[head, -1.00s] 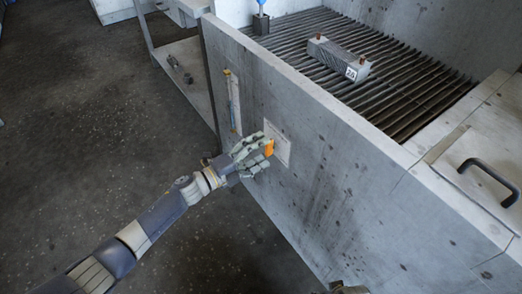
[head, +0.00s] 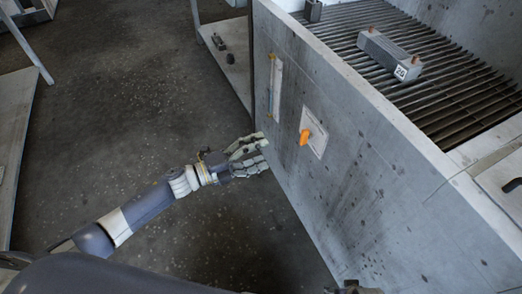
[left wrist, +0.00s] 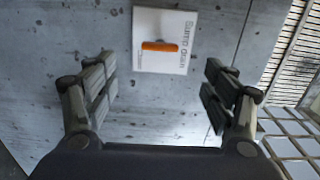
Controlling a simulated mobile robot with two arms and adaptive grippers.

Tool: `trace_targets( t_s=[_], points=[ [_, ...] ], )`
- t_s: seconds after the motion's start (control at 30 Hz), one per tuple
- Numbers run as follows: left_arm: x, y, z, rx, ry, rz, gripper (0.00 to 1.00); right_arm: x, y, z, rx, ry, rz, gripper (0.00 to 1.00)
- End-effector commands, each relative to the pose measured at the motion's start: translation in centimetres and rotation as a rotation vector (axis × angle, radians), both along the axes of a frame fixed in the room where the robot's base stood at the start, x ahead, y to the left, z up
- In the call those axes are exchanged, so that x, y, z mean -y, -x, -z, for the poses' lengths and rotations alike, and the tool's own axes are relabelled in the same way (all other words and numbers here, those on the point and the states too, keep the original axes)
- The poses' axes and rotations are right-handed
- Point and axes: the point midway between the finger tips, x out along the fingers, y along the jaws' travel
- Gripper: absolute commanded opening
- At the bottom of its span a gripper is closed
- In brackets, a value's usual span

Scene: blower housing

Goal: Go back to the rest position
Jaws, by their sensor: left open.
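My left gripper (head: 262,154) is open and empty, in front of the housing's grey side wall (head: 355,165) and to the left of the orange handle (head: 305,137). The handle sits on a white label plate (head: 318,130) fixed to that wall. In the left wrist view, my left gripper's two fingers (left wrist: 160,95) stand wide apart. The orange handle (left wrist: 160,47) lies level on its plate beyond them, apart from both fingers. A small part at the bottom edge of the head view may be my right gripper, but it is too cut off to tell.
A grey block with a number tag (head: 388,53) lies on the slatted grate (head: 440,95) inside the housing. A gauge strip (head: 274,85) is on the wall. A low shelf (head: 228,65) with small parts stands behind. The dark floor (head: 140,120) at left is open.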

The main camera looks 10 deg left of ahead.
Motion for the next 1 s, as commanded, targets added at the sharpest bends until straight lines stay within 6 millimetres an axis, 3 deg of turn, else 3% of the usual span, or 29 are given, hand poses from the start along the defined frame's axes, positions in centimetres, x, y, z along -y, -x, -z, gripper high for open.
trace_targets(
  t_s=[0.3, 0.47, 0.63, 0.77, 0.87, 1.0],
  points=[
    [0.0, -0.1, 0.1, -0.009, 0.006, -0.011, 0.77, 0.0, 0.0, 0.0, -0.001, 0.000, 0.000, 0.55],
    [-0.6, -0.9, 1.5, -0.123, 0.076, -0.149, 0.77, 0.0, 0.0, 0.0, -0.001, 0.000, 0.000, 0.55],
    [-3.3, -1.3, 6.1, -0.404, 0.223, -0.456, 0.77, 0.0, 0.0, 0.0, -0.001, 0.000, 0.000, 0.55],
    [-6.0, 0.8, 11.1, -0.656, 0.334, -0.703, 0.77, 0.0, 0.0, 0.0, -0.001, 0.000, 0.000, 0.55],
    [-7.8, 4.0, 15.4, -0.864, 0.409, -0.891, 0.77, 0.0, 0.0, 0.0, 0.000, 0.000, 0.000, 0.55],
    [-9.6, 10.3, 20.8, -1.145, 0.494, -1.138, 0.77, 0.0, 0.0, 0.0, 0.000, 0.000, 0.000, 0.55]
  ],
)
